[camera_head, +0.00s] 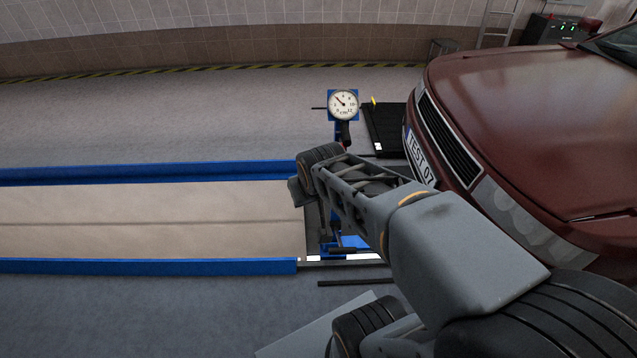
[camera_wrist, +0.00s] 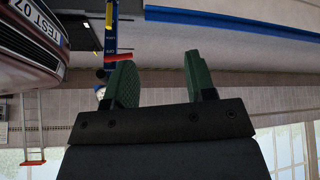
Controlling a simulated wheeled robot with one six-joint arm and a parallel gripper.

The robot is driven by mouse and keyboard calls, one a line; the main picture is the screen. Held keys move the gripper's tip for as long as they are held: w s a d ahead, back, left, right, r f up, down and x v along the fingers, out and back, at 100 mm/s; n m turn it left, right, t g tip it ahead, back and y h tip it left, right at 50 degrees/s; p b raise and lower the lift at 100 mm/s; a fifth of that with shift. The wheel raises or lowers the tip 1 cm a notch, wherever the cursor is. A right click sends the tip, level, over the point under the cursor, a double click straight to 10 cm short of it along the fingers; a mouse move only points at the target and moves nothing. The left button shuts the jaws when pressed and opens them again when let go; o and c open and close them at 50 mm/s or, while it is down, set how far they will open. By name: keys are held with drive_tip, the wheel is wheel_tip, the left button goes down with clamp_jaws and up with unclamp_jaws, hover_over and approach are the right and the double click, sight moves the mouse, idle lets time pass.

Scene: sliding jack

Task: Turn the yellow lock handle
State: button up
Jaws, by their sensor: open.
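A small yellow piece (camera_head: 374,101), likely the lock handle, shows beside the black plate to the right of the round gauge (camera_head: 343,104). Its shape is too small to make out. In the wrist view, which is upside down, a small yellow patch (camera_wrist: 108,27) shows on a blue post; I cannot tell if it is the same piece. My gripper (camera_wrist: 157,62) has two green fingers spread wide with nothing between them. It is apart from the yellow piece. In the head view my arm reaches over the blue jack, and the fingers cannot be made out.
A dark red car (camera_head: 520,120) stands close on the right of my arm. Blue rails (camera_head: 150,266) border a pit on the left. A black plate (camera_head: 383,128) lies by the car's front. Grey floor (camera_head: 170,110) is clear beyond the far rail.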

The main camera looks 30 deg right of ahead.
drive_tip(key=w+d+f+m+t+h+b, duration=0.1)
drive_tip(key=w+d+f+t+b, duration=0.2)
drive_tip(key=w+d+f+b, duration=0.55)
drive_tip(key=w+d+f+t+h+b, duration=0.2)
drive_tip(key=w+d+f+t+b, duration=0.3)
drive_tip(key=f, duration=0.6)
drive_tip(key=w+d+f+t+b, duration=0.2)
drive_tip(key=d+f+t+b, duration=0.2)
drive_tip(key=d+f+b, duration=0.85)
drive_tip(key=shift+m, duration=0.3)
drive_tip(key=f+x, duration=0.1)
drive_tip(key=x, duration=0.3)
drive_tip(key=a+p+x, duration=0.1)
drive_tip(key=x, duration=0.3)
drive_tip(key=f+x, duration=0.1)
drive_tip(key=x, duration=0.4)
drive_tip(key=shift+w+a+f+p, duration=0.2)
drive_tip(key=shift+a+f+p, duration=0.1)
drive_tip(key=shift+a+p, duration=0.1)
drive_tip(key=shift+c, duration=0.3)
clamp_jaws()
